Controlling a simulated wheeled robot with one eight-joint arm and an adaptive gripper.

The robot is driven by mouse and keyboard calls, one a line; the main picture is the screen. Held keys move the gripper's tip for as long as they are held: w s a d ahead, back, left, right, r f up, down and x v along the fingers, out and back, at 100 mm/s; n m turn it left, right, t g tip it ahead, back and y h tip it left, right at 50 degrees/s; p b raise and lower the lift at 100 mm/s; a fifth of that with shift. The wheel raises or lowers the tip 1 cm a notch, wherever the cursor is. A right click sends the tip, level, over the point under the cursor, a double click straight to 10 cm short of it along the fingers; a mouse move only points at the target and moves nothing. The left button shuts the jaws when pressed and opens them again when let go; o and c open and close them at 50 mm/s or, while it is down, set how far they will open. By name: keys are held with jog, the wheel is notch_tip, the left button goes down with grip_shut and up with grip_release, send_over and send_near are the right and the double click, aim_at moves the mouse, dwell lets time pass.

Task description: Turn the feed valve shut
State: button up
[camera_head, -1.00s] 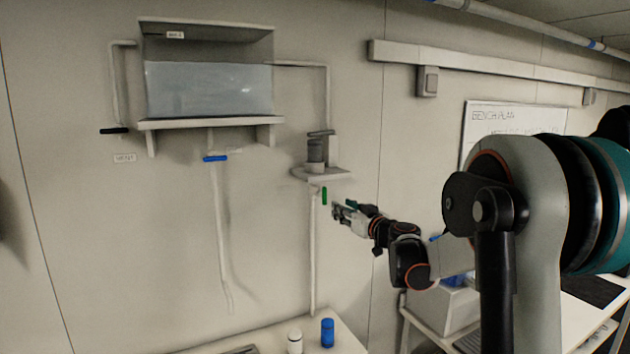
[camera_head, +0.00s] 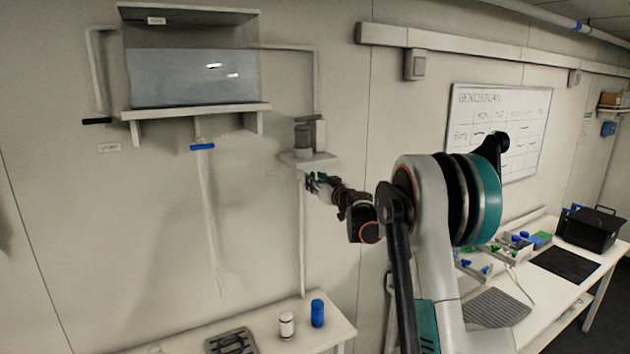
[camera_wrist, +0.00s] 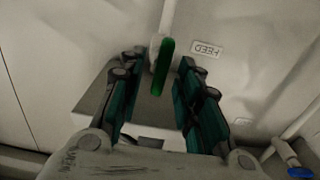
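The feed valve's green handle (camera_wrist: 163,68) shows in the wrist view on a thin pale pipe, with the upside-down FEED label (camera_wrist: 207,50) beside it on the wall. The handle lies roughly in line with the pipe. My gripper (camera_wrist: 157,75) is open, with one finger on each side of the handle; I see no clear contact. In the head view my gripper (camera_head: 316,183) is at the pipe under the small shelf (camera_head: 308,160) and largely hides the handle.
A water tank (camera_head: 190,78) sits on a wall shelf, with a blue valve handle (camera_head: 202,147) below and a black one (camera_head: 97,121) to its left.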

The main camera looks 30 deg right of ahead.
jog(key=shift+w, duration=0.35)
jog(key=shift+c, duration=0.6)
grip_shut()
jog(key=shift+m+b, duration=0.3)
jog(key=shift+d+f+m+b, duration=0.1)
jog(key=shift+m+b, duration=1.25)
jog(key=shift+m, duration=1.5)
jog(key=shift+d+f+m+b, duration=0.15)
jog(key=shift+m+b, duration=1.15)
jog(key=shift+m, duration=1.6)
jog(key=shift+d+f+m+b, duration=0.1)
jog(key=shift+m+b, duration=1.25)
jog(key=shift+m, duration=1.5)
